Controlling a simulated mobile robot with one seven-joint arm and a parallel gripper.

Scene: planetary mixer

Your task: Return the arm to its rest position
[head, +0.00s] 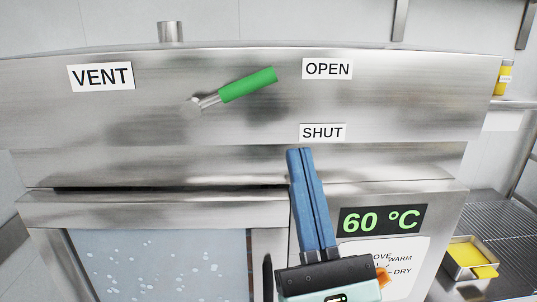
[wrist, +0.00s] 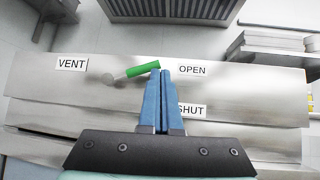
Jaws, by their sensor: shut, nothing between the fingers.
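My gripper (head: 300,152) is shut and empty, its two blue fingers side by side, raised in front of the steel cabinet below the SHUT label (head: 322,132). It also shows in the wrist view (wrist: 165,72), with its fingertips over the cabinet's panel close to the green handle's end. The vent lever (head: 247,86) has a green grip on a steel pivot and tilts up to the right, toward the OPEN label (head: 327,69). The lever also shows in the wrist view (wrist: 142,68). In the head view, the fingers are apart from it.
A VENT label (head: 100,77) is at the panel's left. A display (head: 380,220) reads 60 °C at lower right. A bubble-patterned window (head: 160,265) is at lower left. A tray with yellow content (head: 465,258) stands on a wire rack at right. A yellow container (head: 502,78) stands above.

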